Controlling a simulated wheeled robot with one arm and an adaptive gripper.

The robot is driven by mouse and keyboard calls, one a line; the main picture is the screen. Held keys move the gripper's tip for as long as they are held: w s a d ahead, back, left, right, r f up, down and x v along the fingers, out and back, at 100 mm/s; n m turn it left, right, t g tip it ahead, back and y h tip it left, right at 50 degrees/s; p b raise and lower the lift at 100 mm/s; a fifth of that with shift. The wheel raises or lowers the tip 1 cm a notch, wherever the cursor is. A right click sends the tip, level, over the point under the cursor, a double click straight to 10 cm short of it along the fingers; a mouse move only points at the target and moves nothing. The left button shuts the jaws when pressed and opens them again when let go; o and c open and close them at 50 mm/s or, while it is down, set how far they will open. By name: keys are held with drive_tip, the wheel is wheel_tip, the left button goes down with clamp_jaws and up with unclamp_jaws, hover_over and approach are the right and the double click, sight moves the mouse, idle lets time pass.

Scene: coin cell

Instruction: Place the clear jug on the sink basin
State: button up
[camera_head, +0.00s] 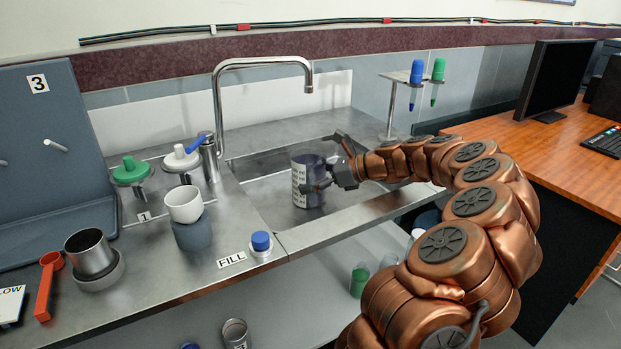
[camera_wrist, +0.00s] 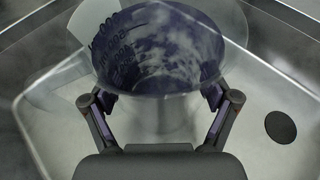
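My gripper (camera_head: 317,172) reaches in from the right, with one finger across the jug's near side. In the wrist view, the jug (camera_wrist: 160,55) is between the two fingers of my gripper (camera_wrist: 160,97). Both finger pads appear to press on its sides.
A tall faucet (camera_head: 217,100) arches over the back left of the basin. A white cup (camera_head: 184,204), a blue-capped bottle (camera_head: 261,244) and a steel cup (camera_head: 90,252) stand on the left counter. A rack with blue and green tubes (camera_head: 391,100) stands behind my arm. The drain (camera_wrist: 281,127) is clear.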

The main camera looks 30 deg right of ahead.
drive_tip(key=shift+o, duration=1.2)
drive_tip(key=shift+r, duration=0.1)
drive_tip(key=shift+s+d+r, duration=0.15)
drive_tip(key=shift+r, duration=0.05)
drive_tip(key=p+v, duration=0.1)
drive_tip(key=v, duration=1)
drive_tip(key=shift+s+d+r, duration=0.15)
drive_tip(key=shift+s, duration=0.05)
